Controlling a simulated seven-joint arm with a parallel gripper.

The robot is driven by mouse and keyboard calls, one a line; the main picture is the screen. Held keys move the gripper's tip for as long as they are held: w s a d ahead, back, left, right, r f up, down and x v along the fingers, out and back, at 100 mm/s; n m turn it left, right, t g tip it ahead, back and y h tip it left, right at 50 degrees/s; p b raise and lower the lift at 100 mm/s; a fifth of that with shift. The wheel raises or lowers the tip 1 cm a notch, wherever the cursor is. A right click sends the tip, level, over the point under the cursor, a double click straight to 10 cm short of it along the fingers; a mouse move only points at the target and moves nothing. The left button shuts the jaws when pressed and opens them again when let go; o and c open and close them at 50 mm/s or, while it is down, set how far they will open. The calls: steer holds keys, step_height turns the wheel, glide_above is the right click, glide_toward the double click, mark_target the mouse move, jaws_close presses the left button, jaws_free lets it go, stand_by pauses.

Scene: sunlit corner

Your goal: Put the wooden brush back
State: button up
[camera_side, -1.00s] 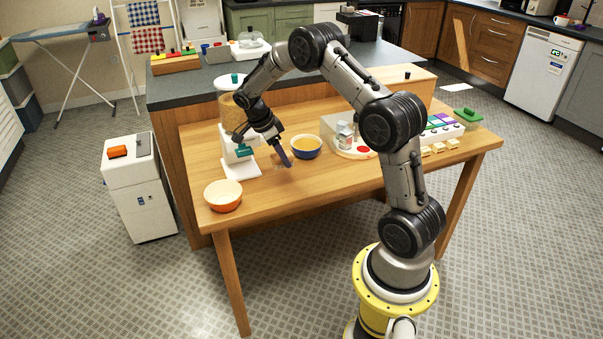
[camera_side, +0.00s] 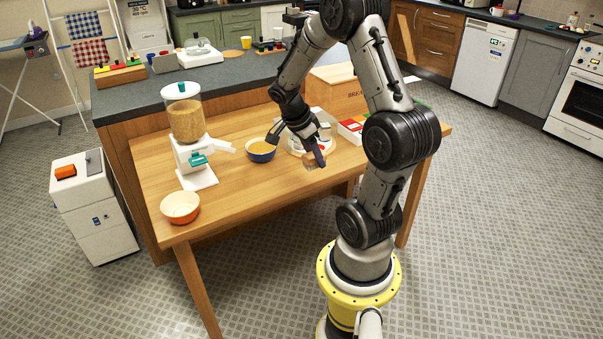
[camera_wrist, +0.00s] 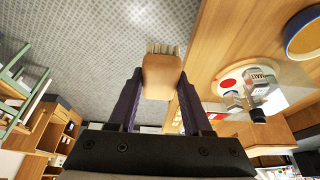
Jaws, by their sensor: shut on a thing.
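The wooden brush (camera_wrist: 161,77), a pale brown block with short bristles at its far end, is between the two purple fingers of my gripper (camera_wrist: 160,92) in the wrist view. The fingers are shut on its sides. In the side view my gripper (camera_side: 317,157) points down over the right part of the wooden table (camera_side: 232,195), at the front edge of a round board. The brush (camera_side: 310,164) shows small at the fingertips there. I cannot tell exactly how high it is above the table.
The round board (camera_side: 291,151) carries a red disc and small jars, partly hidden by my arm. A blue bowl (camera_side: 261,151) stands left of it. A grain dispenser (camera_side: 187,115) and an orange bowl (camera_side: 180,207) are farther left. The table's front middle is clear.

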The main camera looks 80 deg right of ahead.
glide_toward(305, 173)
steer(key=s+a+r, duration=0.2)
steer(key=s+r, duration=0.1)
steer(key=s, duration=0.1)
steer(key=d+f, duration=0.1)
steer(key=w+d+f, duration=0.1)
steer(key=f, duration=0.2)
steer(key=shift+w+d, duration=0.3)
steer(key=shift+d, duration=0.1)
steer(key=shift+w+d+f, duration=0.35)
steer(key=shift+d+f, duration=0.3)
steer(key=shift+f, duration=1.6)
steer(key=shift+f, duration=0.15)
steer(key=o, duration=1.2)
